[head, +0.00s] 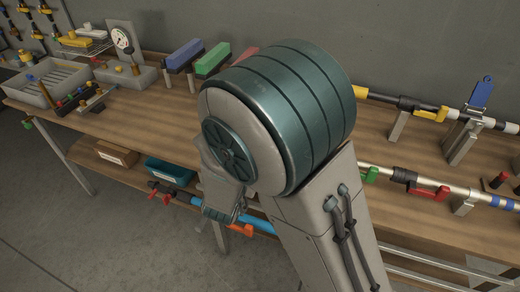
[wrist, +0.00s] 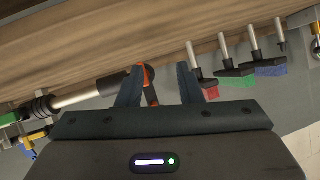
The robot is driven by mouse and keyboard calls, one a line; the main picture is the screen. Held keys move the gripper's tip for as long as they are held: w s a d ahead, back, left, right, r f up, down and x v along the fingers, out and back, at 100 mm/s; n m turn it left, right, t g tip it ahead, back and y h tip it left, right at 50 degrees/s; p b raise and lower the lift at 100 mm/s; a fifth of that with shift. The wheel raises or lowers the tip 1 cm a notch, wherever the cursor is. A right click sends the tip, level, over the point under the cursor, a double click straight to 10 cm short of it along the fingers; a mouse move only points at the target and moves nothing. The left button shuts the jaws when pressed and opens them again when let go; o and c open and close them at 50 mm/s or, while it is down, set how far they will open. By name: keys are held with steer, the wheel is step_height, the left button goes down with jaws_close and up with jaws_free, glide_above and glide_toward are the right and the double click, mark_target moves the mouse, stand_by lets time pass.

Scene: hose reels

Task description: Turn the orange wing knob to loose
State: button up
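The orange wing knob (wrist: 147,80) shows in the wrist view as a narrow orange piece at the dark end of a silver pipe. My gripper (wrist: 160,72) is open, with its two dark fingers well apart. The orange piece appears between them, close to the left finger; I cannot tell if they touch. In the head view my large arm link fills the middle, and I cannot make out the knob or the fingertips there.
Blue (head: 184,53) and green (head: 212,60) blocks on posts stand on the workbench (head: 155,98). A yellow knob (head: 432,114) and a red knob (head: 428,191) sit on pipes to the right. A gauge (head: 122,40) and grey tray (head: 50,84) are at left.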

steer(key=s+t+h, duration=0.5)
steer(key=p+x, duration=0.1)
steer(key=x, duration=1.2)
steer(key=shift+w+d+f+p, duration=0.2)
steer(key=shift+w+f+p, duration=0.05)
steer(key=shift+w+p, duration=0.15)
steer(key=shift+s, duration=0.1)
jaws_close()
